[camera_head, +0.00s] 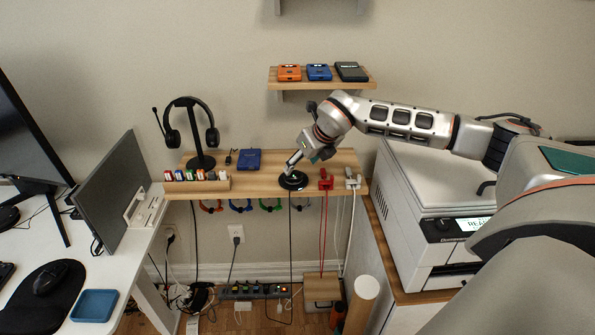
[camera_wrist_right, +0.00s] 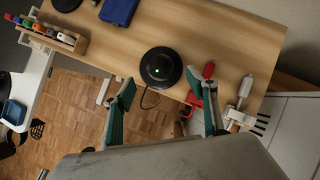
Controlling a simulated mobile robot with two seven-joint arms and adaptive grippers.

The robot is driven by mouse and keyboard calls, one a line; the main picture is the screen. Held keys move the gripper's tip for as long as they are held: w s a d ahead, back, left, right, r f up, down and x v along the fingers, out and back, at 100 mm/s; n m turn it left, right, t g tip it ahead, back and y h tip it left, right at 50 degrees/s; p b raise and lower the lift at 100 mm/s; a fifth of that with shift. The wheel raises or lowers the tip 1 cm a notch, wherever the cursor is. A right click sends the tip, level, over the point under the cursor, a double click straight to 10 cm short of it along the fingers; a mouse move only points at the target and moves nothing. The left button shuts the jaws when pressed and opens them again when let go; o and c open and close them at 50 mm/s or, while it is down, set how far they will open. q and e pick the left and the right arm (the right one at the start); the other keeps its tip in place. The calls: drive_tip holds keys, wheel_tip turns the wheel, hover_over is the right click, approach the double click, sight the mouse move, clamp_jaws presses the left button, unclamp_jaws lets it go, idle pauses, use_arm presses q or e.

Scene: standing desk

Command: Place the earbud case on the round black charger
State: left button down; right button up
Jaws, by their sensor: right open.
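The round black charger (camera_head: 292,182) lies on the wooden shelf; it also shows in the right wrist view (camera_wrist_right: 147,79). A small dark rounded object that looks like the earbud case (camera_wrist_right: 160,66) sits on the charger, with a green light glowing on it. Its outline is hard to tell from the charger. My right gripper (camera_wrist_right: 160,82) is open, its two green-padded fingers apart, with nothing held between them. In the head view my right gripper (camera_head: 293,162) points down just above the charger and partly hides it. My left gripper is not in view.
On the shelf (camera_head: 262,186) stand a headphone stand (camera_head: 200,161), a marker rack (camera_head: 197,187), a blue box (camera_head: 248,159), and red (camera_head: 325,180) and white (camera_head: 353,181) cable holders right of the charger. A printer (camera_head: 430,210) stands at right. A small upper shelf (camera_head: 320,87) holds three cases.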

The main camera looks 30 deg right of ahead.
drive_tip(key=shift+v, duration=2.75)
